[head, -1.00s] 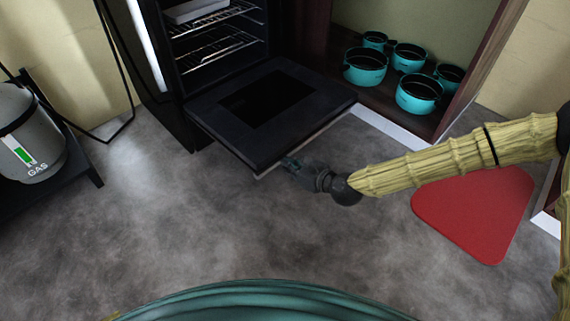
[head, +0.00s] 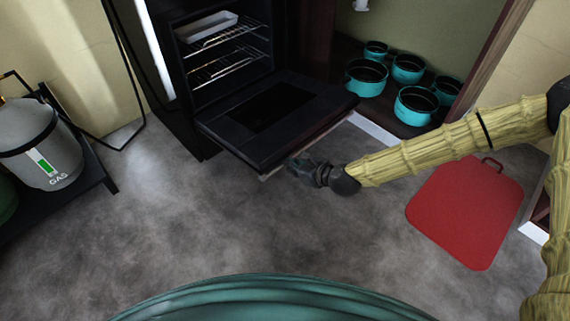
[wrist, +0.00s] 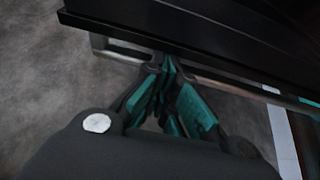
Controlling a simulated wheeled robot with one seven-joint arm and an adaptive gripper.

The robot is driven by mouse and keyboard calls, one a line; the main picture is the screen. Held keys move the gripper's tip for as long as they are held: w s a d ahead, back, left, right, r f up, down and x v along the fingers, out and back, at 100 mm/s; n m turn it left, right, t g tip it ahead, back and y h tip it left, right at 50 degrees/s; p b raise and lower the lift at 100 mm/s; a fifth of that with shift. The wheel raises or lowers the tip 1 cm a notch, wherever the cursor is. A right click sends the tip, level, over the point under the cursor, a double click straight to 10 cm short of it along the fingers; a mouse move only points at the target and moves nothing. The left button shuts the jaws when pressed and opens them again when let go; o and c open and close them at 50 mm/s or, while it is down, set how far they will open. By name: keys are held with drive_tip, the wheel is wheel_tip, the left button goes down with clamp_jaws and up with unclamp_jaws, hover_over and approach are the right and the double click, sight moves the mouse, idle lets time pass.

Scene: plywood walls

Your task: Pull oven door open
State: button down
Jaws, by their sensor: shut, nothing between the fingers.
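The black oven (head: 180,110) stands at the upper left of the head view, with its inside in plain sight. Its door (head: 228,128) is folded down and lies about level, with a dark window in the middle. A metal handle bar (wrist: 225,88) runs along the door's outer edge in the wrist view. My gripper (head: 296,164) is at that edge, near the middle of the handle. In the wrist view its teal-padded fingers (wrist: 165,68) are shut together at the bar, with nothing visible between them. Whether the tips touch the door is hard to tell.
Wire racks and a pale tray (head: 207,28) are inside the oven. Teal pots (head: 415,104) stand in an open cabinet to the right. A red board (head: 465,212) lies on the floor at right. A gas bottle (head: 40,145) is at left. The grey floor in front is clear.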

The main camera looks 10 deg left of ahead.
drive_tip(key=shift+w+a+r+p, duration=0.1)
drive_tip(key=shift+r+p, duration=0.2)
drive_tip(key=shift+r, duration=0.2)
drive_tip(key=shift+f, duration=0.15)
drive_tip(key=s+d+r+p, duration=0.1)
drive_tip(key=s+d, duration=0.4)
drive_tip(key=d, duration=0.2)
drive_tip(key=shift+s+d+r+p, duration=0.2)
drive_tip(key=shift+s+d+p, duration=0.05)
drive_tip(key=shift+d+p, duration=0.15)
idle(0.3)
